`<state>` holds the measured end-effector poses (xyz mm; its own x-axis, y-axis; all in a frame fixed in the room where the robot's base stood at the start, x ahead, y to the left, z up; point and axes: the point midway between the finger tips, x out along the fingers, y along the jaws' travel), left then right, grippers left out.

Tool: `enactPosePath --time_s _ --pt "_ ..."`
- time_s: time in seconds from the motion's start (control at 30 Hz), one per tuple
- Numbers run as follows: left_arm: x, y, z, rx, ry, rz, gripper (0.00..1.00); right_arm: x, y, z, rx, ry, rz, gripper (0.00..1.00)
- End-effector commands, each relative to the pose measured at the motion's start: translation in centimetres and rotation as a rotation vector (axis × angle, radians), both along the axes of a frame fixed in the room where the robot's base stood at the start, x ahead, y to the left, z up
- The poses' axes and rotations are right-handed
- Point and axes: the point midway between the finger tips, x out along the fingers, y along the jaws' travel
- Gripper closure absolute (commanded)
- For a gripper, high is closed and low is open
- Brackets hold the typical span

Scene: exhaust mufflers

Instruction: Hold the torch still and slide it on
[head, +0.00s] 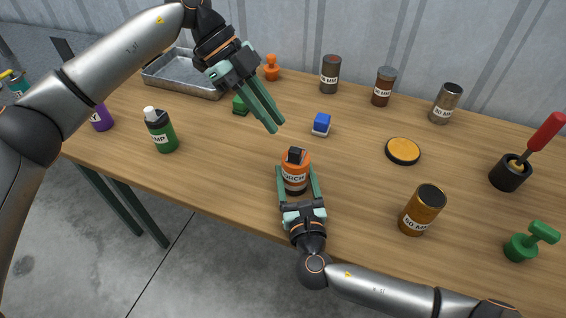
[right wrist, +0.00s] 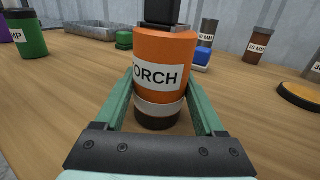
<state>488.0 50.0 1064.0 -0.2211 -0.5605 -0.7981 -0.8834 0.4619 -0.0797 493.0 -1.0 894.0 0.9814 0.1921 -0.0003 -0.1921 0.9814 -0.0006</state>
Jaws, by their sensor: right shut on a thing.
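The torch (head: 295,176) is an orange cylinder with a white label, a pale band, a dark base and a black block on top. It stands upright on the table near the front edge. My right gripper (head: 297,190) is shut on it, one finger on each side. In the right wrist view the torch (right wrist: 165,70) stands between the green fingers, its base at the table. My left gripper (head: 276,126) is above the table, behind and left of the torch, pointing down. Its two fingers are close together and nothing shows between them; a small gap is hard to judge.
A small blue-and-white block (head: 321,124) and a green block (head: 240,105) lie behind the torch. An amber can (head: 422,210) and an orange-topped disc (head: 403,151) are to the right. A green bottle (head: 161,132) and a metal tray (head: 185,77) are left. Several cans line the back.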

Motion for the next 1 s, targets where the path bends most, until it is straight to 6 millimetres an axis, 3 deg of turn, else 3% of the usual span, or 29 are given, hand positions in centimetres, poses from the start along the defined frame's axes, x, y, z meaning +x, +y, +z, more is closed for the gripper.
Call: enactPosePath --time_s 0.1,0.27,0.6,1.0 --pt "-1.3 -0.3 -1.7 -0.179 -0.03 -0.137 0.99 0.0 0.0 -0.1 0.0 0.001 0.0 0.92" --pt "-2.6 -0.1 -3.2 -0.438 -0.145 -0.286 1.0 0.0 0.0 0.0 0.0 0.001 0.0 0.92" --pt "-4.6 3.5 -6.1 -0.873 -0.567 -0.4 1.0 0.0 0.0 -0.1 0.0 0.001 0.0 0.92" --pt "-6.0 9.0 -8.7 -0.994 -1.067 -0.385 1.0 0.0 0.0 -0.1 0.0 0.001 0.0 0.92"
